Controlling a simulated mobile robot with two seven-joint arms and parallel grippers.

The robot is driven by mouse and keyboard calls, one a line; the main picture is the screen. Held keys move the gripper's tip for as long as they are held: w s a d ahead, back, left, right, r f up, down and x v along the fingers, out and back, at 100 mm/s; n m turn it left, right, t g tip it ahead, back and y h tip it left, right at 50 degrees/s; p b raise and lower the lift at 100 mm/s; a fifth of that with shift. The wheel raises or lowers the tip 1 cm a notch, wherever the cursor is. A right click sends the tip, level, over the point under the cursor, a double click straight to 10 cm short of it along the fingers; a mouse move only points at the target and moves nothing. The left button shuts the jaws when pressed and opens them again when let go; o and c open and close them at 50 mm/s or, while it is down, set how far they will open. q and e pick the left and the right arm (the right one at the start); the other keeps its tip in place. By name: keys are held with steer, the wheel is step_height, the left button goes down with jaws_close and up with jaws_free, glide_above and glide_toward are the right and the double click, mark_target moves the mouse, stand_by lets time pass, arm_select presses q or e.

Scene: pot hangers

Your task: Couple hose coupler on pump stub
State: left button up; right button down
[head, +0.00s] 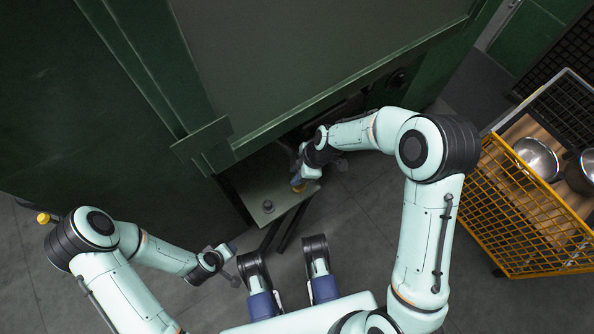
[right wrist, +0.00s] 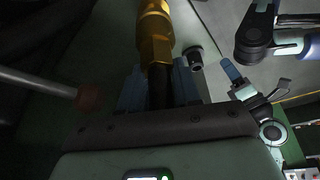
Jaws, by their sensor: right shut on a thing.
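The brass hose coupler (right wrist: 155,35) fills the top middle of the right wrist view, with a black hose (right wrist: 158,88) below it between my gripper's fingers. My right gripper (head: 301,174) is shut on this hose coupler and holds it over the right part of a grey shelf (head: 252,178). In the head view the coupler (head: 298,186) is small and partly hidden by the gripper. A short dark stub (head: 268,206), seemingly the pump stub, stands upright on the shelf, apart from the coupler; it also shows in the right wrist view (right wrist: 196,60). My left gripper (head: 234,264) is open and empty, off the shelf's front.
A large green cabinet (head: 290,60) overhangs the shelf's back. A grey rod with a reddish knob (right wrist: 90,97) lies left of the coupler in the right wrist view. A yellow wire cart (head: 530,215) with metal pots stands at the right. Floor between is clear.

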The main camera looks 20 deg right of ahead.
arm_select(q)
steer(key=shift+s+b+x, duration=0.2)
steer(key=shift+b+x, duration=0.9)
steer(key=shift+x, duration=0.05)
arm_select(e)
steer(key=shift+f, duration=1.3)
steer(key=c, duration=0.7)
jaws_free()
arm_select(q)
steer(key=shift+a, duration=0.2)
steer(key=s+a+f+g, duration=0.1)
steer(key=s+f+g, duration=0.2)
steer(key=s, duration=0.5)
steer(key=w+r+t+p, duration=0.2)
steer(key=w+r+p, duration=0.1)
steer(key=w+r, duration=0.3)
steer(key=shift+w+d+r+t+p, duration=0.2)
steer(key=shift+w+d+t+p, duration=0.15)
steer(key=shift+w+d+t, duration=0.1)
arm_select(e)
steer(key=v, duration=1.3)
steer(key=shift+r, duration=0.25)
